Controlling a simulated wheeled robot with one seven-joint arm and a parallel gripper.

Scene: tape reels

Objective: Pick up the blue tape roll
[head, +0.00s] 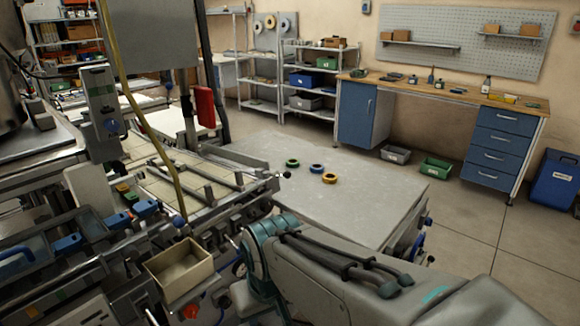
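Three small tape rolls lie flat on a grey table (370,205) in the head view. The blue tape roll (316,168) is in the middle, with an orange-brown inner ring. A green roll (292,163) lies to its left, and a yellow roll (330,178) lies nearer and to its right. The rolls look slightly apart from each other. My arm shows at the bottom, in front of the table, but I cannot make out the fingers of my gripper.
Machinery with rails (190,180) crowds the left side, reaching the table's left edge. An open beige box (180,266) sits low in front. The table right of the rolls is clear. A blue workbench (490,150) and floor bins (435,168) stand behind.

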